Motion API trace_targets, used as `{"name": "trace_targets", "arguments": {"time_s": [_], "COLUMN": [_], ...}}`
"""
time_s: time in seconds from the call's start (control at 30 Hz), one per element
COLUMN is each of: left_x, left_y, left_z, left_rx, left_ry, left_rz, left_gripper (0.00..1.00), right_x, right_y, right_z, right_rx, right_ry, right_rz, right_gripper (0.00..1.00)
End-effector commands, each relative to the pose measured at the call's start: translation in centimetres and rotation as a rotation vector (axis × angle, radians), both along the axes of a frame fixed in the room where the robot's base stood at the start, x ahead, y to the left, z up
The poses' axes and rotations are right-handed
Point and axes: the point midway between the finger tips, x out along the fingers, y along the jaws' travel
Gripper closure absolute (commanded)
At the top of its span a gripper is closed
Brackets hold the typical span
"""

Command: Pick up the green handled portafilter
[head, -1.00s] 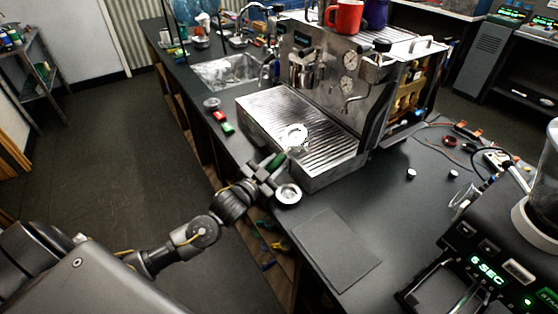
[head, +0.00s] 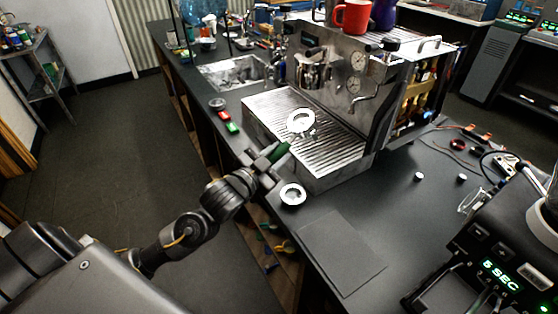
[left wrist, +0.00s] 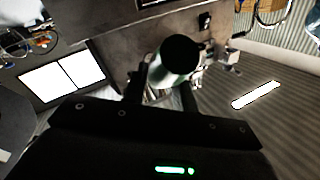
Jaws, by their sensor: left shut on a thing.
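The portafilter has a green handle (head: 281,151) and a round bright metal basket (head: 301,121), which shows over the ribbed drip tray (head: 262,108) of the espresso machine. My left gripper (head: 272,160) is shut on the green handle at the counter's front edge. The portafilter appears held above the tray; the exact gap is hard to tell. In the left wrist view the handle (left wrist: 173,62) stands between the two fingers, its dark round end toward the camera, and the basket is hidden. My right gripper is not in view.
A small round white-rimmed dish (head: 292,194) sits on the counter just right of the gripper. Red and green small items (head: 227,121) lie left of the machine. A dark flat mat (head: 340,252) lies in front. A grinder (head: 495,245) stands at the lower right.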

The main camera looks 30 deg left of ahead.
Motion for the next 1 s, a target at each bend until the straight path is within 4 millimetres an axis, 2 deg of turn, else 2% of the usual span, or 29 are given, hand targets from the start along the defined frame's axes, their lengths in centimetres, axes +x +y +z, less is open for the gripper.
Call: {"name": "trace_targets", "arguments": {"time_s": [0.07, 0.17, 0.3, 0.4, 0.7, 1.0], "left_x": [-1.3, -3.3, -5.7, -6.3, -8.5, -9.6], "left_y": [-0.5, -1.2, -2.1, -2.3, -3.2, -3.5], "left_z": [1.7, 2.5, 3.9, 4.7, 5.6, 5.8], "left_rx": [-0.004, -0.007, -0.008, -0.004, -0.004, -0.001], "left_ry": [-0.008, -0.005, -0.003, 0.002, 0.002, -0.002], "left_rz": [-0.002, -0.002, -0.001, -0.001, 0.000, 0.001], "left_gripper": [1.00, 1.00, 1.00, 1.00, 1.00, 1.00], "right_x": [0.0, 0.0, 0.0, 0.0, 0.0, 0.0], "right_y": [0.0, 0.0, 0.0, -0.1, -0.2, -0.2], "right_z": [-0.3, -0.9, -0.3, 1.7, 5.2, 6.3], "right_rx": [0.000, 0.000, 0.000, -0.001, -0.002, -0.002], "right_ry": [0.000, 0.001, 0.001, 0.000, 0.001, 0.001], "right_rz": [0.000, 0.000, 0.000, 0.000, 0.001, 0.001], "right_gripper": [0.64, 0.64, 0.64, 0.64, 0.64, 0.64]}}
